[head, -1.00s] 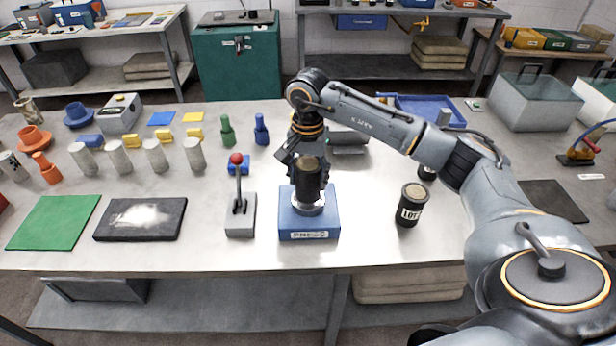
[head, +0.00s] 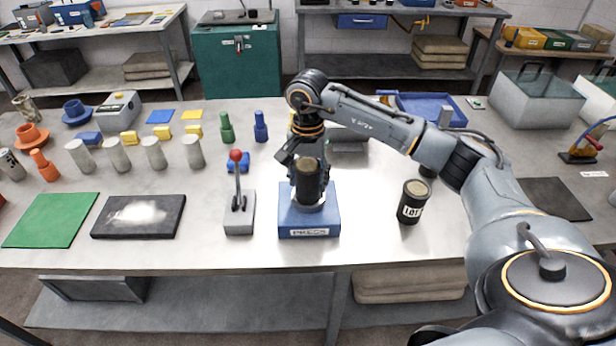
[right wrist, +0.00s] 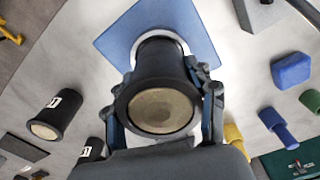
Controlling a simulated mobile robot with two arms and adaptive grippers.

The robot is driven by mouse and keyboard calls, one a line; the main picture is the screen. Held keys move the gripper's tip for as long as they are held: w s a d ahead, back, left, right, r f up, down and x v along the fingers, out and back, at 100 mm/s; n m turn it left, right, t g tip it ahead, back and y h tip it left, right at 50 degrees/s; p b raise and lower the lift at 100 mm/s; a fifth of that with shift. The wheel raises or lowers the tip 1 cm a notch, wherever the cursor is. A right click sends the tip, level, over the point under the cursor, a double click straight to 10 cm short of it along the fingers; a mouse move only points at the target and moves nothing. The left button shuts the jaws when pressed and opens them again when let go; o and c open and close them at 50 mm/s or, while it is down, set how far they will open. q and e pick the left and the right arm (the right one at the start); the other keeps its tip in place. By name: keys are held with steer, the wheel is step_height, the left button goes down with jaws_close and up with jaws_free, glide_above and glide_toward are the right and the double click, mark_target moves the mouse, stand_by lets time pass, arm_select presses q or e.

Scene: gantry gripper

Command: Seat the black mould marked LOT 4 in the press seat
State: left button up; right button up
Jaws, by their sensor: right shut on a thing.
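My right gripper (head: 308,182) is shut on a black mould (head: 308,173) with a tan top. It holds the mould upright over the blue press block (head: 310,231), marked PRESS. The mould's lower end is at the pale seat ring; I cannot tell whether it is fully down. In the right wrist view the fingers flank the mould (right wrist: 160,108) and the ring (right wrist: 184,47) shows behind it. Another black mould (head: 412,202), with a white LOT label whose number I cannot read, stands to the right. My left gripper is not in view.
A lever with a red knob (head: 236,156) stands just left of the press. A dark slab (head: 138,217) and a green mat (head: 50,220) lie farther left. Several grey cylinders (head: 153,153) stand behind them. A further dark mould (head: 427,171) is partly hidden by my arm.

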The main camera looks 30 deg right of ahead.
steer(key=shift+f+b, duration=0.55)
steer(key=shift+f, duration=0.1)
steer(key=o, duration=1.3)
steer(key=shift+c, duration=0.2)
steer(key=shift+o, duration=0.4)
step_height(320, 180, up, 12)
steer(key=shift+r, duration=0.1)
